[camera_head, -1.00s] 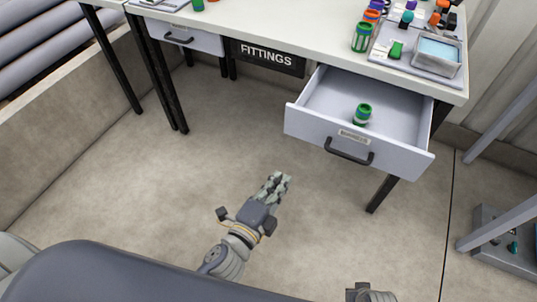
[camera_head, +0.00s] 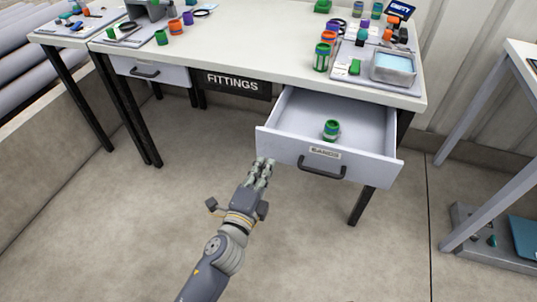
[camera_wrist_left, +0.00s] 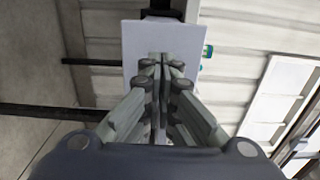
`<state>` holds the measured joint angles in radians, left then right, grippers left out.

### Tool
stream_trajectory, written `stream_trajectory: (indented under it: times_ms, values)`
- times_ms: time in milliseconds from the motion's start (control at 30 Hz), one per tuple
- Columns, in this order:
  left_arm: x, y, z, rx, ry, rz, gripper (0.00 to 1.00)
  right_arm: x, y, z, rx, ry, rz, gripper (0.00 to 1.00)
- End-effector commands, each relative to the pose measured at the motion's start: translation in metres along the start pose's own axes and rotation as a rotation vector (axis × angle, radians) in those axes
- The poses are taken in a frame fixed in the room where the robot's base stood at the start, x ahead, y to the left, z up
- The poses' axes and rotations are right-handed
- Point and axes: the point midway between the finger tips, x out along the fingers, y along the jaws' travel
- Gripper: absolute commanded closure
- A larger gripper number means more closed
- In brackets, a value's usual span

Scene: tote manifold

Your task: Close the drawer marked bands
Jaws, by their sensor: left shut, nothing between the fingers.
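The drawer marked bands (camera_head: 280,144) is pulled out from under the right part of the white table. Its label (camera_head: 325,153) and dark handle (camera_head: 322,172) are on its front. A green banded cylinder (camera_head: 331,129) stands inside it. My left gripper (camera_head: 264,164) is shut and empty, its fingertips close to the left end of the drawer front. In the left wrist view the shut fingers (camera_wrist_left: 165,75) point at the pale drawer front (camera_wrist_left: 150,40); I cannot tell if they touch it. My right gripper is not in view.
The table (camera_head: 240,60) carries trays and several coloured cylinders. A closed drawer (camera_head: 150,72) is at the left, beside the FITTINGS sign (camera_head: 233,84). A table leg (camera_head: 362,205) stands below the open drawer. A grey rack (camera_head: 480,245) is at the right. The floor in front is clear.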

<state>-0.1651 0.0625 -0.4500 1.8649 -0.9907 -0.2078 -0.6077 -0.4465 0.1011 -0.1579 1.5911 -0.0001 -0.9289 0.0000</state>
Motion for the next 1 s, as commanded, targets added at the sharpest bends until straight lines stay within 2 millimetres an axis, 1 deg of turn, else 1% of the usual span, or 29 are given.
stream_trajectory:
  times_ms: [33, 100, 300, 433, 833, 933, 1000]
  values:
    - [0.009, -0.001, 0.0, 0.0, 0.0, -0.002, 1.0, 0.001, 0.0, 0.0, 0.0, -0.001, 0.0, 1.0]
    - [0.018, -0.001, 0.0, 0.0, 0.0, -0.001, 1.0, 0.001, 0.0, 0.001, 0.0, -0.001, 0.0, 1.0]
    - [0.036, 0.0, 0.0, -0.001, 0.0, 0.001, 1.0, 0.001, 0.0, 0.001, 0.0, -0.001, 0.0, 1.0]
    - [0.039, 0.0, 0.0, -0.001, 0.0, 0.001, 1.0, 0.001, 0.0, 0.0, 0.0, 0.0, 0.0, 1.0]
    - [0.041, 0.001, 0.0, -0.001, 0.0, 0.001, 1.0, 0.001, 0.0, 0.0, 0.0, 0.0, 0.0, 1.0]
    - [0.047, 0.0, 0.0, -0.001, 0.0, 0.0, 1.0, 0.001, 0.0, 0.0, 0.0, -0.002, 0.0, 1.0]
    - [0.055, 0.0, 0.0, -0.001, 0.0, -0.001, 1.0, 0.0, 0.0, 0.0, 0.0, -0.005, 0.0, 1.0]
